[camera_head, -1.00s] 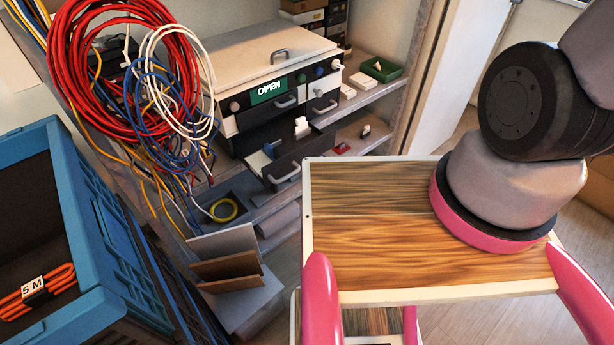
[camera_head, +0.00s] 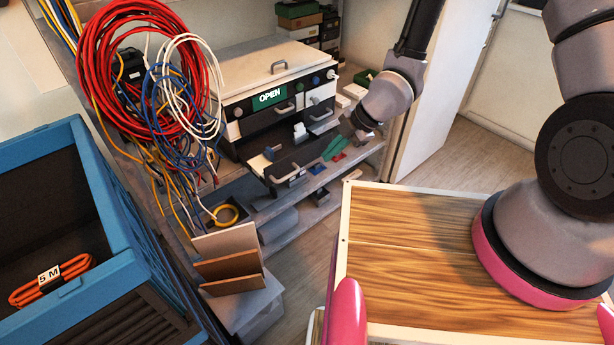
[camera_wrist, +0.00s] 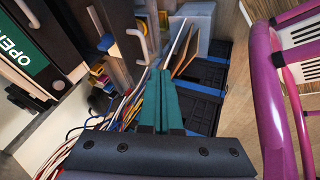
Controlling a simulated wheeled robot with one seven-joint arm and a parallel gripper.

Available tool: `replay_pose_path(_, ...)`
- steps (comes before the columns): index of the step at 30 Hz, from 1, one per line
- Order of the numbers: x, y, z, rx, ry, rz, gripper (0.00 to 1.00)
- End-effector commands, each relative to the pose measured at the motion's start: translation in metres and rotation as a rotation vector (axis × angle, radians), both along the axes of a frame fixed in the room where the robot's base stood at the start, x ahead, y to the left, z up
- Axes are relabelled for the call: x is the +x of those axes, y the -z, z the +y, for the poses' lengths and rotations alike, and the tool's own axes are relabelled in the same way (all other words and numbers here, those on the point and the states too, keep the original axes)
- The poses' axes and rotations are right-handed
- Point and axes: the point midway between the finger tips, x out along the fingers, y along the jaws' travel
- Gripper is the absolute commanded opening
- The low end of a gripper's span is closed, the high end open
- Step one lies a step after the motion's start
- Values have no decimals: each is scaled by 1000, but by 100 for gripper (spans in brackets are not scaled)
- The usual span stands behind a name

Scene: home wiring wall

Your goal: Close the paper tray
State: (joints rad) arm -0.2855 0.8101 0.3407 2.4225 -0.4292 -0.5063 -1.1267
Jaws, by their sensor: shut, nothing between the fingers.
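The grey and black machine with the green OPEN label (camera_head: 268,98) stands on the shelf. Its dark lower tray (camera_head: 272,172) with a pale handle juts out at the bottom front; I take it for the paper tray, and how far out it is cannot be told. My gripper (camera_head: 327,157) has green fingers and is at the machine's lower right front, to the right of the tray handle. In the wrist view, my gripper (camera_wrist: 160,73) is shut and empty, its fingers side by side, with a pale handle (camera_wrist: 138,46) just beyond them to the left. Contact cannot be told.
Red, blue and white cable coils (camera_head: 150,75) hang left of the machine. A blue crate (camera_head: 95,200) with an orange cable (camera_head: 50,280) stands at the left. Upright boards (camera_head: 228,255) stand below the shelf. Open floor (camera_head: 310,255) shows in front.

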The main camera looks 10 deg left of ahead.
Motion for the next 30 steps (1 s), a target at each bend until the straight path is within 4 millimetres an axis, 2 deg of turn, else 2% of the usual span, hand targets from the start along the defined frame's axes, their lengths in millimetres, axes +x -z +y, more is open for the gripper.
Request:
replay_pose_path(3, -12, 9, 8, 22, -49, 1, 0)
replay_pose_path(8, -13, 20, 16, 25, -56, 1, 0)
replay_pose_path(21, -12, 95, 65, 23, -54, 2, 0)
replay_pose_path(24, 1, 96, 77, 26, -51, -2, 0)
replay_pose_path(30, 13, 99, 91, 25, -52, -1, 0)
